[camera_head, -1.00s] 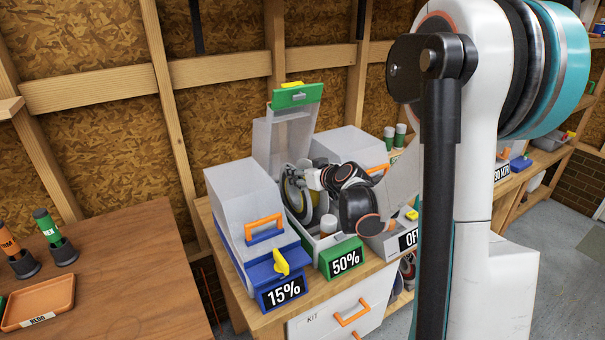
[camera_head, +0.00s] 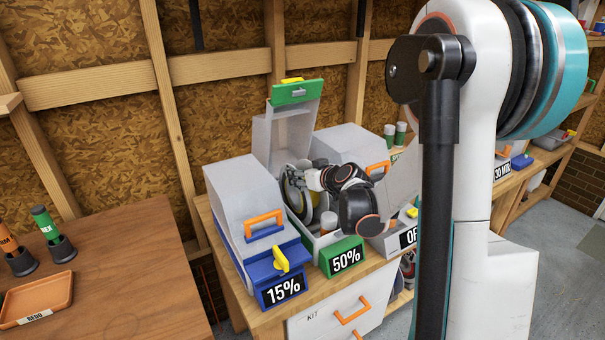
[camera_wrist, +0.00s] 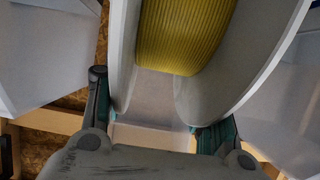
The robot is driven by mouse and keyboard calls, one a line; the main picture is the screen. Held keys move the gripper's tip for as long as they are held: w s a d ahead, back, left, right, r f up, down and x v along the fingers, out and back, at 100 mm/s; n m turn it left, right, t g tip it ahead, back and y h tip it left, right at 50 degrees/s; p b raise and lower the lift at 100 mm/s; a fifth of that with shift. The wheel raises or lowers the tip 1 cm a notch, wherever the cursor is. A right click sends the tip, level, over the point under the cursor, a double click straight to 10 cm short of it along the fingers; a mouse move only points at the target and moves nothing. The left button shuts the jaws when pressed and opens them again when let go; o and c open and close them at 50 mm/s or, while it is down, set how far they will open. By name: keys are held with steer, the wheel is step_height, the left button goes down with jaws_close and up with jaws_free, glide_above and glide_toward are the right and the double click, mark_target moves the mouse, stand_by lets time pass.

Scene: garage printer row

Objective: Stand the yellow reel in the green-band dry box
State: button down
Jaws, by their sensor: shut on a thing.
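The yellow reel (camera_wrist: 185,35) fills the wrist view, with yellow filament between two pale flanges. My gripper (camera_wrist: 168,125) is shut on it, with a finger against the outside of each flange. In the head view the reel (camera_head: 295,198) is upright inside the open green-band dry box (camera_head: 342,256), labelled 50%, mostly hidden behind my wrist. Whether the reel touches the box floor cannot be seen.
A closed blue-band box (camera_head: 278,276) labelled 15% stands close on the left. Another box (camera_head: 352,146) stands close on the right, above an "OF..." label. The left bench holds an orange tray (camera_head: 38,298) and two capped tubes.

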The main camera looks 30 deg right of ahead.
steer(key=shift+f, duration=0.1)
steer(key=c, duration=0.6)
jaws_free()
steer(key=o, duration=0.6)
steer(key=shift+s, duration=0.1)
steer(key=v, duration=1.1)
steer(key=shift+s, duration=0.4)
